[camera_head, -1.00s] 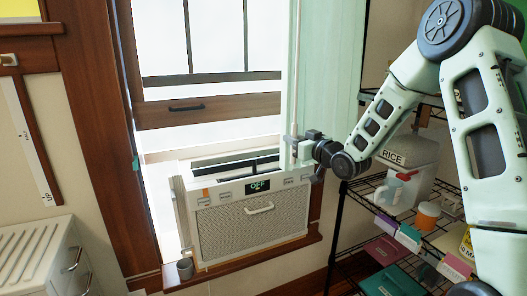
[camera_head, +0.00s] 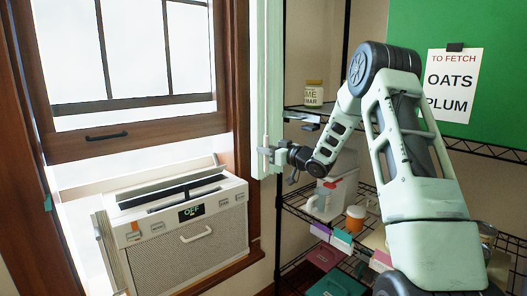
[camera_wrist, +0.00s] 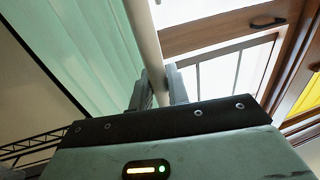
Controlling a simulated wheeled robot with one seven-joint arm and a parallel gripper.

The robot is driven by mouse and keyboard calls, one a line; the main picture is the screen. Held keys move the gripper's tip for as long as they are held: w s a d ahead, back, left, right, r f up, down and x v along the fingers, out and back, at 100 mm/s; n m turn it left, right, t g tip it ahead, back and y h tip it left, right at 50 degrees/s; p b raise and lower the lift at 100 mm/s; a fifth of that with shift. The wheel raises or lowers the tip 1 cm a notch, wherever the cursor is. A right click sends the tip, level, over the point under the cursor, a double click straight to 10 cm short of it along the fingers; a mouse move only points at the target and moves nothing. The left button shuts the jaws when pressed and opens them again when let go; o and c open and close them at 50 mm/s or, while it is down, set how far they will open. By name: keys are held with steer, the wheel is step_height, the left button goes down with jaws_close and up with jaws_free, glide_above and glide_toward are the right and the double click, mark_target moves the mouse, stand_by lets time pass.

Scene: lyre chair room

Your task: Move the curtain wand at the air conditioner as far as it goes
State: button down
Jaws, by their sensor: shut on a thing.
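The curtain wand (camera_head: 266,105) is a thin pale rod hanging upright in front of the pale green curtain (camera_head: 272,60). My gripper (camera_head: 264,153) is shut on the wand, to the right of and above the air conditioner (camera_head: 180,245). In the wrist view the wand (camera_wrist: 150,35) runs down between my two fingers (camera_wrist: 159,88), with the green curtain (camera_wrist: 85,50) to its left. The curtain is gathered in a narrow strip at the right side of the window. The air conditioner is white, sits on the sill and its display reads OFF.
A black wire shelf (camera_head: 300,205) stands just right of the curtain, with a jar (camera_head: 314,93), an orange tub (camera_head: 355,218) and colored boxes. A green board with a note (camera_head: 452,85) is behind my arm. A wooden window frame (camera_head: 130,135) is at left.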

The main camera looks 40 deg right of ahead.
steer(key=shift+d, duration=0.3)
steer(key=c, duration=1.4)
jaws_free()
steer(key=shift+d, duration=0.1)
steer(key=shift+s, duration=0.1)
steer(key=b+v, duration=0.1)
steer(key=v, duration=0.4)
steer(key=b+v, duration=0.1)
steer(key=v, duration=0.5)
steer(key=b+v, duration=0.2)
steer(key=v, duration=0.4)
steer(key=shift+s+a, duration=0.15)
steer(key=shift+a, duration=0.1)
